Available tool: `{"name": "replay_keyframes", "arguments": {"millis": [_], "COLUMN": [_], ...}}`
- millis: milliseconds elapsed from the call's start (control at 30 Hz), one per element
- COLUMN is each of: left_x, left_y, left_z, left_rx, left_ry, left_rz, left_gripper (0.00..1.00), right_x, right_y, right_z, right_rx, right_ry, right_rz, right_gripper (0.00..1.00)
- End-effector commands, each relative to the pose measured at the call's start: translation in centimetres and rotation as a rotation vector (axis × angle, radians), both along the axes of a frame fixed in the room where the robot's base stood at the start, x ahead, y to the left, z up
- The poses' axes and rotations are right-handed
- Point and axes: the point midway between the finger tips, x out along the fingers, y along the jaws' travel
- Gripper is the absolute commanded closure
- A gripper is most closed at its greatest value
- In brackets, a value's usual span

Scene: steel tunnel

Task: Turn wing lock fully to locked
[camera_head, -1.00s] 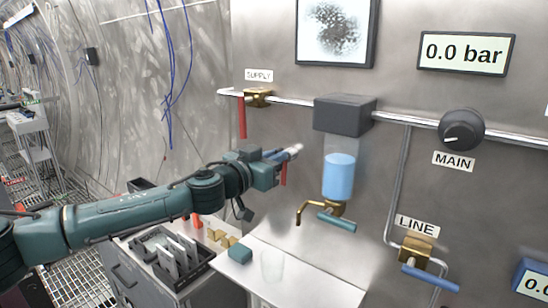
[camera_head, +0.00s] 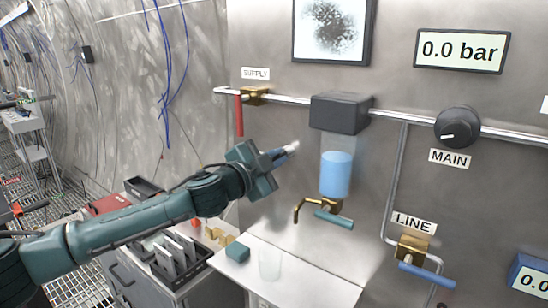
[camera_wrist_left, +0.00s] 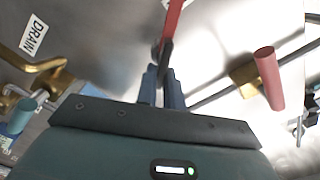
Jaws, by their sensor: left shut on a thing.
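My left gripper (camera_head: 289,148) reaches in from the left to the steel wall, left of the blue container. In the left wrist view its two fingers (camera_wrist_left: 163,76) are shut on the dark end of a red piece (camera_wrist_left: 173,18). This red piece looks like the wing lock. It runs up out of the top of that view, so its far end is cut off. In the head view it cannot be made out behind the gripper, and its exact turn cannot be told. My right gripper is not in view.
A red supply lever (camera_head: 239,115) hangs up and left of my gripper. The blue container (camera_head: 336,174) and its brass tap (camera_head: 308,206) are close on the right. A white shelf (camera_head: 315,272) lies below, with a clear glass (camera_head: 269,264) and a teal block (camera_head: 238,252).

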Motion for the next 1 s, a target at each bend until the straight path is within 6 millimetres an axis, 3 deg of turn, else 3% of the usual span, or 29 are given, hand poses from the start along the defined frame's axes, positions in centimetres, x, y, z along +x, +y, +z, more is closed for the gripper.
{"name": "replay_keyframes", "arguments": {"millis": [500,1000], "left_x": [-0.15,-0.16], "left_y": [-0.21,-0.22], "left_z": [-0.65,-0.92], "left_rx": [0.373,0.540], "left_ry": [-0.269,-0.392], "left_rz": [0.000,0.001], "left_gripper": [1.00,1.00], "right_x": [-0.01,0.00], "right_y": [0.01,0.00], "right_z": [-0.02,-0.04], "right_rx": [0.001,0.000], "right_ry": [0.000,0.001], "right_rz": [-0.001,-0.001], "right_gripper": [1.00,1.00]}}
